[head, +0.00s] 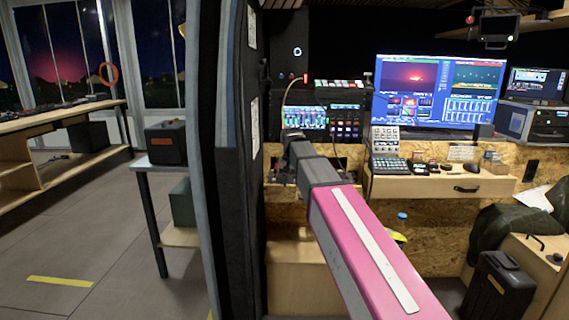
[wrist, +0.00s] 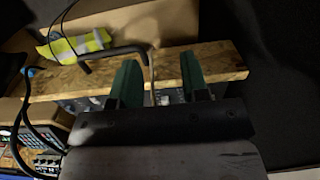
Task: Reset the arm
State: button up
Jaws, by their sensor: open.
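My gripper (wrist: 161,72) shows in the wrist view with two green fingers set apart. It is open and nothing is seen between the fingers. Behind them runs a wooden board edge (wrist: 222,60) with a dark bent bar beside it. In the head view my pink and grey arm reaches forward from the bottom right towards the control desk. Its dark far end is near the rack equipment, and the fingers cannot be made out there.
Ahead are a large monitor (head: 437,92), a mixing panel (head: 389,165) and a wooden drawer (head: 440,186). A black case (head: 499,285) stands at lower right. A dark van door edge (head: 232,170) is left of my arm. A yellow-green item (wrist: 75,46) and cables show in the wrist view.

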jog(key=s+d+f, duration=0.5)
jog(key=s+f, duration=0.1)
jog(key=f, duration=0.4)
jog(key=s+d+f, duration=0.6)
jog(key=s+f, duration=0.1)
jog(key=f, duration=0.3)
jog(key=s+d+f, duration=0.5)
jog(key=s+f, duration=0.2)
jog(key=f, duration=0.3)
jog(key=shift+d, duration=0.15)
